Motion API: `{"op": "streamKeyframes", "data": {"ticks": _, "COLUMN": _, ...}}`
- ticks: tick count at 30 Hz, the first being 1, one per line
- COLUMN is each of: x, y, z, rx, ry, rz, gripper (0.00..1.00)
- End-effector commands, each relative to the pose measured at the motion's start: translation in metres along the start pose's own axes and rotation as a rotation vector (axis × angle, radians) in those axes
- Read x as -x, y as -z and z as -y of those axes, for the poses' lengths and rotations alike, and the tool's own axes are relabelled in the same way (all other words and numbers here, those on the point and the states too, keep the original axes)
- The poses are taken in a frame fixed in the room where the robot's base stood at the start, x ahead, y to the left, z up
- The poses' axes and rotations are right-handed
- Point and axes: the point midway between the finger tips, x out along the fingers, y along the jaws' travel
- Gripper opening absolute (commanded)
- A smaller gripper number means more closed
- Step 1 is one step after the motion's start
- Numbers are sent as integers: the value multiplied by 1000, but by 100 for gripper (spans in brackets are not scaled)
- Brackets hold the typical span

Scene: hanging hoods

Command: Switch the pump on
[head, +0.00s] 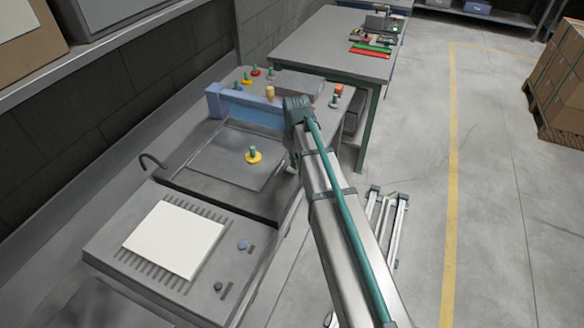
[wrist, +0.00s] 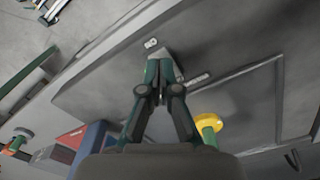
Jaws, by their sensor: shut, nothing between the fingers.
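My gripper (wrist: 160,75) is shut and empty in the wrist view, its tips pointing toward the edge of a grey bench panel. A small pale switch-like fitting (wrist: 151,43) sits on the panel just beyond the tips, with a small gap in the picture. I cannot tell its position or whether the tips touch anything. A pale label-like strip (wrist: 197,78) lies to the right of the tips. In the head view my arm comes down at the bench's right edge and hides most of this spot. No part is clearly marked as the pump.
A yellow-based green knob (head: 253,156) stands on the grey sunken panel (head: 205,150). A blue block (head: 245,106) and several coloured knobs stand behind. A white-topped unit (head: 172,238) is in front. Open floor (head: 500,200) lies to the right.

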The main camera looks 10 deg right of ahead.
Motion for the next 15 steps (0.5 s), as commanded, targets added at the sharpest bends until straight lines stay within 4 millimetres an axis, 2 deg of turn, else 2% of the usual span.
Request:
{"op": "streamKeyframes", "data": {"ticks": 1, "x": 7, "y": 0, "z": 0, "rx": 0, "ry": 0, "rz": 0, "gripper": 0}}
{"op": "streamKeyframes", "data": {"ticks": 15, "x": 41, "y": 0, "z": 0, "rx": 0, "ry": 0, "rz": 0, "gripper": 0}}
